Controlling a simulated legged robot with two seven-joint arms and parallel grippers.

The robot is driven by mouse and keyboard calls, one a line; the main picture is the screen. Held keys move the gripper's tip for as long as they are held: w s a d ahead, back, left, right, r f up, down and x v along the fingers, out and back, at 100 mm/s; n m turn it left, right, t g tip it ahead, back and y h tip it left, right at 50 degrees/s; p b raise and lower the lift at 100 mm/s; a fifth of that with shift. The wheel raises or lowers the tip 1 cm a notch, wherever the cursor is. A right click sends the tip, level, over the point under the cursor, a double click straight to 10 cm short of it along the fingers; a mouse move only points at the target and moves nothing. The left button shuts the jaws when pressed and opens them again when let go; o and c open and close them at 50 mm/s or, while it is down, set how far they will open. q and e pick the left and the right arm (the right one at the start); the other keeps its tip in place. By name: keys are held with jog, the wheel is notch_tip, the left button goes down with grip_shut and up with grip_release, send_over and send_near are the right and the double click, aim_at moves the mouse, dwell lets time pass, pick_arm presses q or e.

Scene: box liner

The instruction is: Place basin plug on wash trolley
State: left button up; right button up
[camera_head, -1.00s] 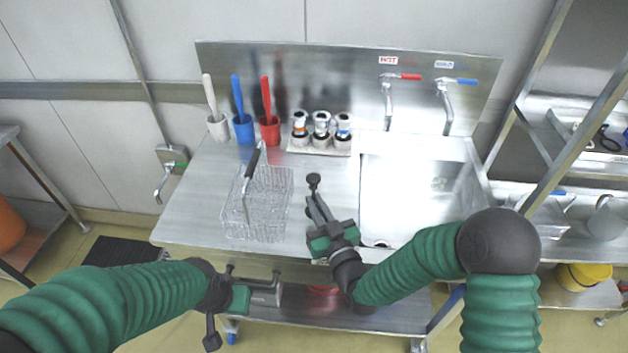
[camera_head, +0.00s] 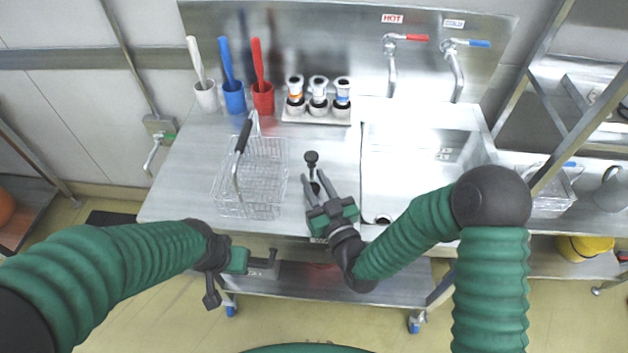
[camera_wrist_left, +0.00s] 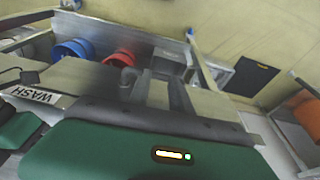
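A small dark upright piece with a round black knob (camera_head: 311,157) stands on the steel worktop (camera_head: 185,170), between the wire basket and the sink; it looks like the basin plug. My right gripper (camera_head: 316,178) is open just in front of it, fingers pointing at it. A small dark round patch shows between those fingers; I cannot tell whether it belongs to the plug. My left gripper (camera_head: 240,277) is open and empty in front of the worktop's front edge. The worktop unit stands on blue casters. A "WASH" label (camera_wrist_left: 36,95) shows in the left wrist view.
A wire basket (camera_head: 270,160) with a black handle stands left of my right gripper. The sink (camera_head: 415,175) is to the right. White, blue and red cups with brushes and a tray of bottles line the back. Red (camera_wrist_left: 118,60) and blue tubs show in the left wrist view.

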jog(key=shift+s+d+r, duration=0.1)
jog(key=shift+d+r, duration=0.05)
jog(key=shift+r, duration=0.25)
jog(key=v, duration=0.7)
jog(key=shift+s+f+b, duration=0.2)
jog(key=shift+f+b, duration=0.15)
jog(key=shift+b, duration=0.05)
jog(key=s+r+p, duration=0.1)
jog(key=p, duration=0.3)
jog(key=shift+s+d+r, duration=0.1)
jog(key=shift+d+r, duration=0.15)
jog(key=shift+s+d+f+p, duration=0.25)
jog(key=shift+s+d+p, duration=0.1)
jog(key=shift+s+p, duration=0.3)
jog(key=shift+s+d+f+p, duration=0.25)
jog(key=shift+s+d+p, duration=0.15)
jog(key=shift+s+p, duration=0.2)
jog(key=shift+s+d+f, duration=0.1)
jog(key=shift+s+f, duration=0.05)
jog(key=shift+s, duration=0.1)
